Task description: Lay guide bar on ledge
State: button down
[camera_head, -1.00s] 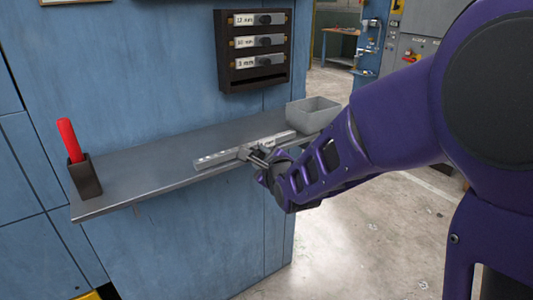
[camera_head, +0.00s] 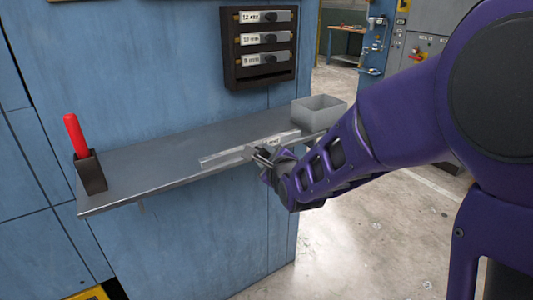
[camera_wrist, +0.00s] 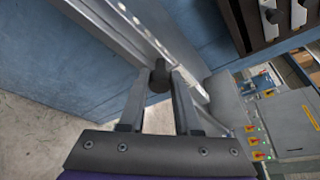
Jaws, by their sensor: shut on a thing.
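The guide bar (camera_head: 225,158) is a long pale metal strip with a small label near its middle. It lies along the front part of the grey ledge (camera_head: 135,172) in the head view; whether it touches the ledge or hovers just above, I cannot tell. My gripper (camera_head: 262,157) is at the bar's front side, over the ledge's front edge. In the wrist view the two fingers of my gripper (camera_wrist: 158,85) are closed around a dark knob (camera_wrist: 158,74) beside the bar (camera_wrist: 140,24), which shows a row of holes.
A red-handled tool (camera_head: 75,136) stands in a dark holder (camera_head: 91,174) at the ledge's left end. A grey open bin (camera_head: 320,116) sits at the right end. A dark wall rack (camera_head: 229,72) above holds labelled bars with black knobs. The ledge between holder and bar is clear.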

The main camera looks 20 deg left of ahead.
jog(key=c, duration=0.5)
grip_release()
